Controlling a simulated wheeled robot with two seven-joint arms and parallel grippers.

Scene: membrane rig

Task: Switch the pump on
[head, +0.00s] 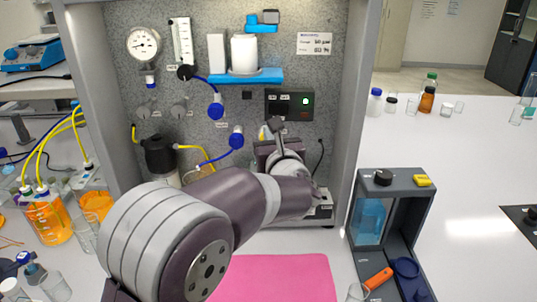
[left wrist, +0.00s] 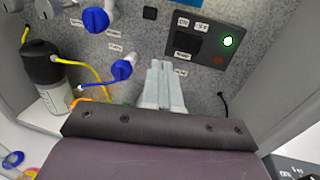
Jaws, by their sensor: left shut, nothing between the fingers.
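A dark switch panel (head: 290,104) is on the grey speckled back wall of the rig. It also shows in the left wrist view (left wrist: 208,65), with a black switch (left wrist: 187,42) on its left, a bright green lamp (left wrist: 228,41) on its right and a small dull red spot below the lamp. My left gripper (head: 271,124) is shut and empty, just below and left of the panel. In the left wrist view its fingertips (left wrist: 160,65) are together, left of and below the switch. I cannot tell whether they touch the wall. My right gripper is not in view.
A black-topped vessel (head: 160,155) with yellow tubing stands left of my gripper. Blue valve knobs (head: 236,138) and a blue shelf (head: 245,76) are on the wall. The rig's side walls flank the space. A pink mat (head: 275,280) lies in front; a grey stand (head: 397,185) is right.

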